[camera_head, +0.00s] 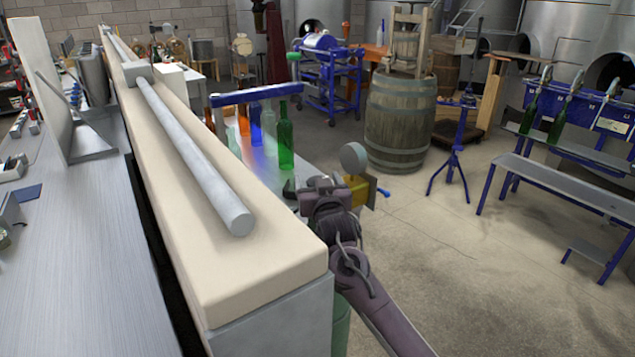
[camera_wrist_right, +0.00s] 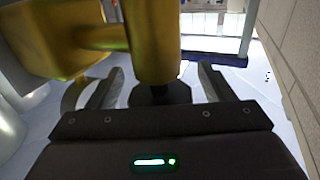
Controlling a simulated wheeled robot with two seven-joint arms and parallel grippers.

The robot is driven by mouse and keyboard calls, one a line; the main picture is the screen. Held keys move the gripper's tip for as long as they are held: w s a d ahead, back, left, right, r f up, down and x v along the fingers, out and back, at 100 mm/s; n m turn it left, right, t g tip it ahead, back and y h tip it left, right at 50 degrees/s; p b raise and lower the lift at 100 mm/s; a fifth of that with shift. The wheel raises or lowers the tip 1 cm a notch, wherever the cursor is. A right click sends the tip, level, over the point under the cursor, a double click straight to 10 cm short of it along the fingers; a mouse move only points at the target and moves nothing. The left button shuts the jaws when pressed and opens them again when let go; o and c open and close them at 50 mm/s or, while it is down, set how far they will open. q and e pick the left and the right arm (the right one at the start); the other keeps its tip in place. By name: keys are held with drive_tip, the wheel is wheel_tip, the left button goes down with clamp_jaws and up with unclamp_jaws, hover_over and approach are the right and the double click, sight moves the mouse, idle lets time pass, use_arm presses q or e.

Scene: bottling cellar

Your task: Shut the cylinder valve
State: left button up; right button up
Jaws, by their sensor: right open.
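A yellow valve body (camera_head: 358,190) with a round grey gauge (camera_head: 354,158) and a blue end piece (camera_head: 383,192) shows just beyond my right gripper (camera_head: 326,188) in the head view. A green cylinder (camera_head: 341,322) shows partly below, behind my arm. In the right wrist view the yellow valve body (camera_wrist_right: 153,40) comes down toward my right gripper (camera_wrist_right: 160,88). A dark ridged part (camera_wrist_right: 160,94) at its near end lies between the two spread fingers. The fingers are open, with gaps on both sides. Contact cannot be told. My left gripper is out of view.
A long beige-topped counter (camera_head: 270,285) with a grey pipe (camera_head: 195,160) runs along the left of the arm. Coloured bottles, including a green one (camera_head: 285,138), stand beyond it. A wooden barrel (camera_head: 400,120) and blue stand (camera_head: 455,150) are farther back.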

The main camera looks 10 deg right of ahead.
drive_tip(key=shift+s+f, duration=0.1)
drive_tip(key=shift+s, duration=0.5)
drive_tip(key=s+b, duration=0.1)
drive_tip(key=s, duration=0.5)
drive_tip(key=shift+s+b, duration=0.3)
drive_tip(key=shift+b, duration=0.05)
